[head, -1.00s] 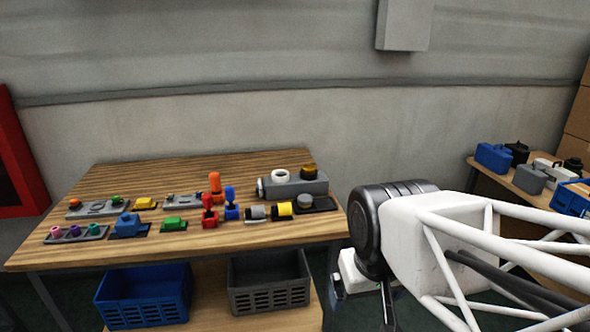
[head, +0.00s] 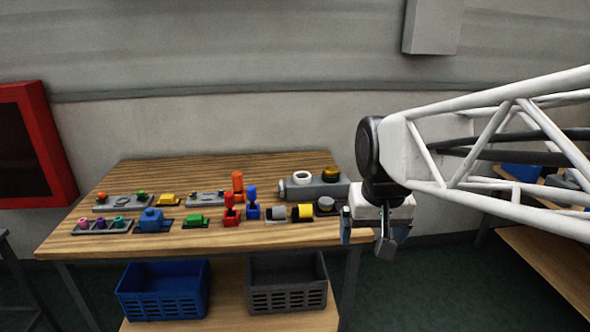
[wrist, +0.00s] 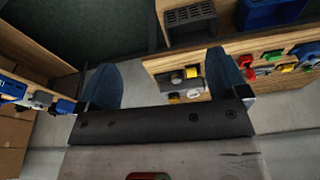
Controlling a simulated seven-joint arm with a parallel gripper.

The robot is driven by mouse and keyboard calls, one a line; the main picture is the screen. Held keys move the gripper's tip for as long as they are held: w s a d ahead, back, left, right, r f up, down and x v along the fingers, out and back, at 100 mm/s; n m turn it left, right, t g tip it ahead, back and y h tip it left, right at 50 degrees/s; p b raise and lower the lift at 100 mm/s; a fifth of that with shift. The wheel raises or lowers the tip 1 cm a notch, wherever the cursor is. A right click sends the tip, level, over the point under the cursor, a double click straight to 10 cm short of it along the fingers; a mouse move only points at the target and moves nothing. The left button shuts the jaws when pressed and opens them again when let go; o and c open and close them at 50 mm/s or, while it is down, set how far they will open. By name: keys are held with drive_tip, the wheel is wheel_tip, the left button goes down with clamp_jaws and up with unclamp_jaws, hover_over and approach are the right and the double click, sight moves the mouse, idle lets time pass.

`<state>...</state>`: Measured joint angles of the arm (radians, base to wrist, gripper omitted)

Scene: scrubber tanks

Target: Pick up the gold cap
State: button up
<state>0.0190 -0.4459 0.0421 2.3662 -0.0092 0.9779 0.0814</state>
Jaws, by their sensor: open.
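The gold cap (head: 330,172) sits on top of the right part of a grey tank (head: 316,190) at the back right of the wooden table. A white ring (head: 302,177) stands on the same tank, left of the cap. In the wrist view a small gold spot between the fingers looks like the cap (wrist: 174,98), beside the white ring. My gripper (head: 366,236) is open and empty, off the table's right edge, right of and nearer than the cap. Its two blue fingers are spread in the wrist view (wrist: 163,82).
A blue basket (head: 163,290) and a grey basket (head: 287,283) sit below. Another table stands at the right.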

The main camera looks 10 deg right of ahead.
drive_tip(key=w+d+r+m, duration=0.1)
drive_tip(key=w+r, duration=0.1)
drive_tip(key=w, duration=0.7)
drive_tip(key=w+r+m, duration=0.1)
drive_tip(key=w+r, duration=0.1)
drive_tip(key=w, duration=0.7)
drive_tip(key=m+g, duration=0.2)
drive_tip(key=m, duration=0.2)
hover_over(332, 169)
wheel_tip(332, 169, down, 17)
drive_tip(key=shift+w, duration=0.1)
drive_tip(key=shift+w+f, duration=0.25)
drive_tip(key=shift+f, duration=1.3)
drive_tip(key=shift+s+f, duration=0.15)
drive_tip(key=shift+f, duration=2.45)
